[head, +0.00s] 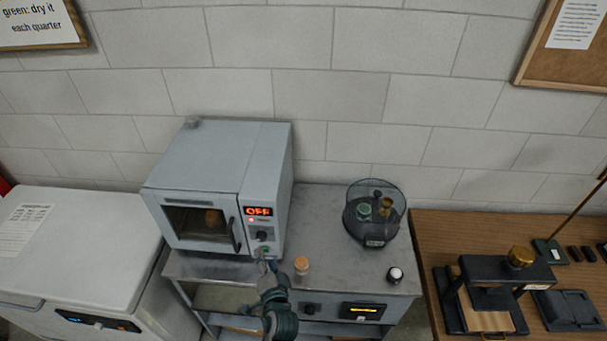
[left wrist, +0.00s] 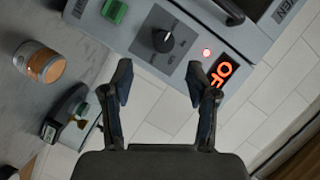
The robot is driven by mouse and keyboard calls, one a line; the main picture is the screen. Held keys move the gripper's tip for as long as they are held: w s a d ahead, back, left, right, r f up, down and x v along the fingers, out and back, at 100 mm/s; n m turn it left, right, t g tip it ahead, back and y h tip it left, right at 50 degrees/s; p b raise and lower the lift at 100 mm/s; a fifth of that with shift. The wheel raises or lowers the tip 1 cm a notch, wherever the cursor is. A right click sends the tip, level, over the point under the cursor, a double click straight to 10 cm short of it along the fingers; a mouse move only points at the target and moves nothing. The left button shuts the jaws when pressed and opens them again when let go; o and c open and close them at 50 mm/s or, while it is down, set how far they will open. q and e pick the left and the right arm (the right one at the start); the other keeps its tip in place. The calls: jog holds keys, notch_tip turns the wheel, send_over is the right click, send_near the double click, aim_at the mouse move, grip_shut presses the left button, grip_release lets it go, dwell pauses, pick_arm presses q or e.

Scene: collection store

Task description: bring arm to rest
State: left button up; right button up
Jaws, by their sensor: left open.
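My left gripper (head: 265,267) is in front of the lower right of the grey oven (head: 215,170), near its control panel. In the left wrist view its two fingers (left wrist: 160,90) are spread apart with nothing between them. Beyond the fingers are the oven's black knob (left wrist: 165,40), a green button (left wrist: 114,11) and a lit red lamp. The display (head: 258,211) reads OFF. The oven door is shut, with a brownish thing behind its window. My right gripper is in neither view.
A small orange-brown jar (head: 301,265) stands on the grey bench (head: 330,225) just right of my left gripper. A clear-walled round device (head: 375,213) and a black-and-white knob-like item (head: 395,275) are farther right. A white chest (head: 75,255) is at left, a wooden table (head: 450,235) with a press at right.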

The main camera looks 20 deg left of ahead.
pick_arm(q)
jog(key=s+d+f+n+g+h, duration=0.2)
jog(key=s+f+g+h, duration=0.25)
jog(key=s+f, duration=0.55)
jog(key=s+d+f+n+g+h, duration=0.2)
jog(key=s+f+g+h, duration=0.4)
jog(key=s, duration=0.5)
notch_tip(320, 180, down, 28)
jog(key=s+y+b, duration=0.1)
jog(key=y+b, duration=0.1)
jog(key=s+a+f+g+b, duration=0.1)
jog(key=s+a+f, duration=0.1)
jog(key=s+f, duration=1.6)
jog(key=shift+s+a+f+m+b, duration=0.15)
jog(key=shift+a+f+m+b, duration=0.25)
jog(key=shift+f, duration=0.2)
jog(key=shift+g, duration=0.25)
